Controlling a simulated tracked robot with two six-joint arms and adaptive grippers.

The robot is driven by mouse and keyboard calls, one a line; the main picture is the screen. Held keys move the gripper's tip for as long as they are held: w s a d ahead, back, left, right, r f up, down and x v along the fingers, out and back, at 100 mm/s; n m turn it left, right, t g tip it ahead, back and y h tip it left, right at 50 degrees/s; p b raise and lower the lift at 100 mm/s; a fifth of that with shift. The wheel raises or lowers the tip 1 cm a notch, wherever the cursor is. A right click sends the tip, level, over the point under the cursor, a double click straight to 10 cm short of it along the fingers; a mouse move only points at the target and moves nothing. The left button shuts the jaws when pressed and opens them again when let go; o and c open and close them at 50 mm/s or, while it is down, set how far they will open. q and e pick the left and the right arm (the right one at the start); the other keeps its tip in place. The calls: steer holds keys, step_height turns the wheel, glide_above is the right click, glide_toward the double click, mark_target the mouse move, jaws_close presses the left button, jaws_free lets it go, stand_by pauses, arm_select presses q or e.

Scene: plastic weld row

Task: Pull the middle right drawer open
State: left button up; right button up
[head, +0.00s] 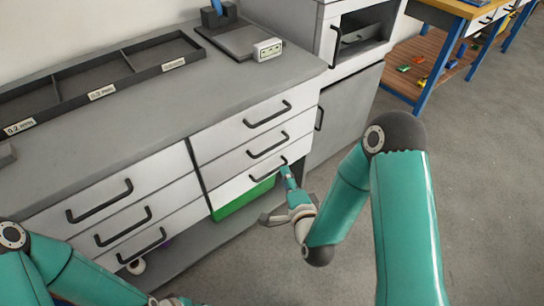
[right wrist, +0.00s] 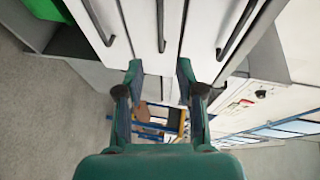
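The right drawer stack has three white fronts with black bar handles, all shut. The middle right drawer (head: 232,164) has its handle (head: 268,146) in clear view. My right gripper (head: 287,178) is in front of the stack's right end, appearing over the bottom drawer's handle end in the head view. In the right wrist view my right gripper (right wrist: 160,72) is open and empty, its fingers to either side of the line of the middle handle (right wrist: 160,25), whose near end lies just beyond the fingertips. Only a cut-off teal piece of my left gripper (head: 172,301) shows at the bottom edge.
The bottom drawer handle (head: 268,170) and top drawer handle (head: 267,114) lie close to the middle one. A green box (head: 243,200) sits below the stack. A left drawer stack (head: 120,205) is beside it. A grey cabinet (head: 345,110) stands right; floor in front is free.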

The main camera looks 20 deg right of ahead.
mark_target(273, 147)
steer(key=w+f+b, duration=0.1)
steer(key=w, duration=0.3)
steer(key=w+f+b, duration=0.1)
steer(key=w+b, duration=0.1)
steer(key=w, duration=0.3)
steer(key=w+b, duration=0.2)
steer(key=w, duration=0.3)
steer(key=shift+w+d+f, duration=0.2)
steer(key=shift+d+f, duration=0.15)
steer(key=shift+f, duration=0.05)
jaws_close()
